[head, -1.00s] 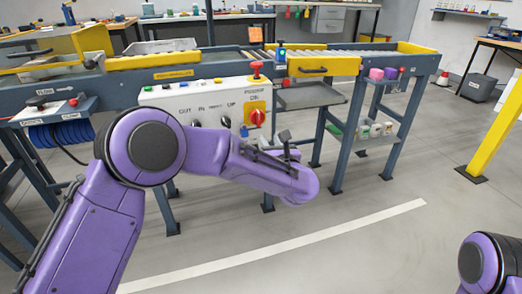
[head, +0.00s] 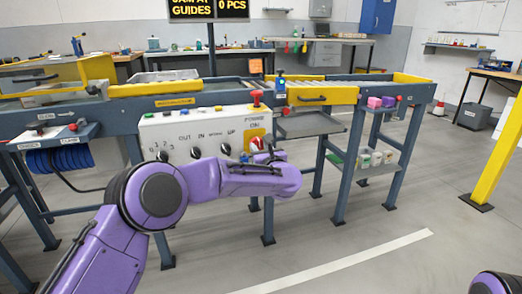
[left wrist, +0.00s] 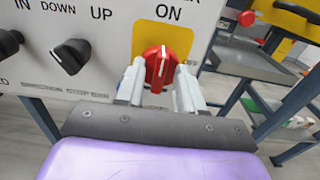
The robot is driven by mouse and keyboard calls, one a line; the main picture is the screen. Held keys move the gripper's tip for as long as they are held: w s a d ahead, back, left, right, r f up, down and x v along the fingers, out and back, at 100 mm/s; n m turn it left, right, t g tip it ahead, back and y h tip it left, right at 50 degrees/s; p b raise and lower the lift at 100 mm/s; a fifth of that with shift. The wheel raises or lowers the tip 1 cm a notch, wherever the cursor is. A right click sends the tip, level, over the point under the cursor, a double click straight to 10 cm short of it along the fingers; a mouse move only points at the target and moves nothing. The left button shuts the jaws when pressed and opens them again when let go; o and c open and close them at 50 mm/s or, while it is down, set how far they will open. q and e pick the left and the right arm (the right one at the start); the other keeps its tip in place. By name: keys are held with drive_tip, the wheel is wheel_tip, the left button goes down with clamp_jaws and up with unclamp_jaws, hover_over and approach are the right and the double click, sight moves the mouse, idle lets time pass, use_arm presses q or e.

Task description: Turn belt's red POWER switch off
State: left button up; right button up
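The red POWER switch (left wrist: 161,68) sits on a yellow plate on the white control panel (head: 185,130). In the left wrist view its white mark is nearly upright, towards the word ON. The switch (head: 256,144) also shows in the head view, partly hidden by my left gripper (head: 264,152). In the left wrist view my left gripper (left wrist: 161,86) is open, with one fingertip at each side of the switch's lower part. I cannot tell whether the fingers touch it. My right gripper is out of view; only part of my right arm shows at the lower right.
Black knobs (left wrist: 70,56) sit on the panel left of the switch. A red button (head: 256,97) stands on top of the panel. The conveyor (head: 190,103) runs behind it. A display (head: 210,8) reads "JAM AT GUIDES" and "0 PCS". A yellow post (head: 497,150) stands at right; the floor between is clear.

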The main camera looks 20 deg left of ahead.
use_arm(q)
clamp_jaws()
drive_tip(key=m+p, duration=0.3)
drive_tip(key=shift+d+r+m, duration=0.1)
drive_tip(key=shift+r+m, duration=0.05)
drive_tip(key=shift+m, duration=0.25)
drive_tip(key=m+p, duration=0.3)
drive_tip(key=m, duration=0.1)
drive_tip(key=shift+w+d+m, duration=0.1)
drive_tip(key=shift+m, duration=0.2)
drive_tip(key=m+p, duration=0.2)
drive_tip(key=m, duration=0.1)
drive_tip(key=m+p, duration=0.1)
drive_tip(key=m, duration=0.1)
drive_tip(key=shift+f, duration=0.25)
drive_tip(key=shift+d+f+m+p, duration=0.15)
drive_tip(key=shift+m+p, duration=0.85)
drive_tip(key=shift+m, duration=1.2)
drive_tip(key=shift+f, duration=0.1)
